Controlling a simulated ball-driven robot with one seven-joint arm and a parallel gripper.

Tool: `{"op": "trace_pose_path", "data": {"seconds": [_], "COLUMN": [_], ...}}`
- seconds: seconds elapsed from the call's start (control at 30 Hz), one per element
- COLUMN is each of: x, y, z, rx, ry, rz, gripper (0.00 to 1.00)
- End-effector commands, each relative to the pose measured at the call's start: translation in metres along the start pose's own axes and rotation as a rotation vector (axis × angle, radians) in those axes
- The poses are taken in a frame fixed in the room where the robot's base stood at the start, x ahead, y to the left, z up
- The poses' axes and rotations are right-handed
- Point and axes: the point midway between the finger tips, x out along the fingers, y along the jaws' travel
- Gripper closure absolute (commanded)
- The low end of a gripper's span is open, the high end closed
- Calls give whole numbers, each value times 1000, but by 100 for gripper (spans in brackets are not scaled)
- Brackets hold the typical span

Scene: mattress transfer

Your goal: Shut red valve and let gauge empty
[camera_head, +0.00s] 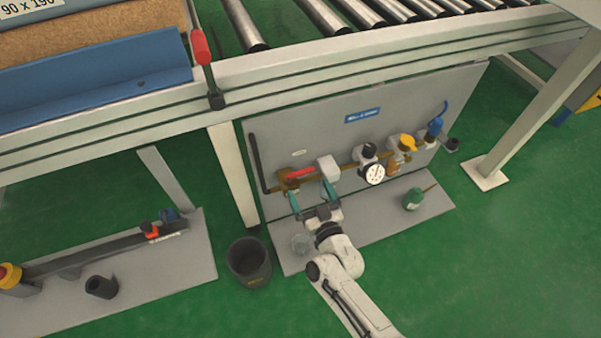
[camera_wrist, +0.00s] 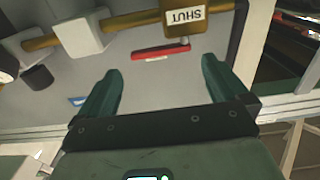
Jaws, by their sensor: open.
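The red valve handle (camera_head: 301,174) lies roughly along the brass pipe at the left of the grey panel. In the wrist view the red handle (camera_wrist: 160,53) lies across the picture beside a brass valve body (camera_wrist: 172,30) with a "SHUT" label. My gripper (camera_head: 311,194) is open and empty just in front of the valve. In the wrist view its two green fingers (camera_wrist: 160,68) point toward the handle, apart from it as far as I can tell. The round white gauge (camera_head: 374,174) is right of the valve; its reading is too small to tell.
A white block (camera_head: 328,168) sits on the pipe between valve and gauge. A yellow-topped fitting (camera_head: 407,142) and a blue one (camera_head: 434,128) are farther right. A dark bucket (camera_head: 249,261) is at left; a conveyor frame (camera_head: 330,62) overhangs.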

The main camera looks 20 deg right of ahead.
Motion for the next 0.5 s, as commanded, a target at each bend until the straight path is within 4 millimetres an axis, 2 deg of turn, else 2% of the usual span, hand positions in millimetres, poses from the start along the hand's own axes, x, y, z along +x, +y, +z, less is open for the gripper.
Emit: {"op": "trace_pose_path", "data": {"seconds": [0.2, 0.4, 0.5], "x": [42, 68, 74], "y": [-1, 0, 0], "z": [4, 3, 2], "rx": [2, 1, 0], "ry": [4, 1, 1], "rz": [0, 0, 0], "gripper": [0, 0, 0]}}
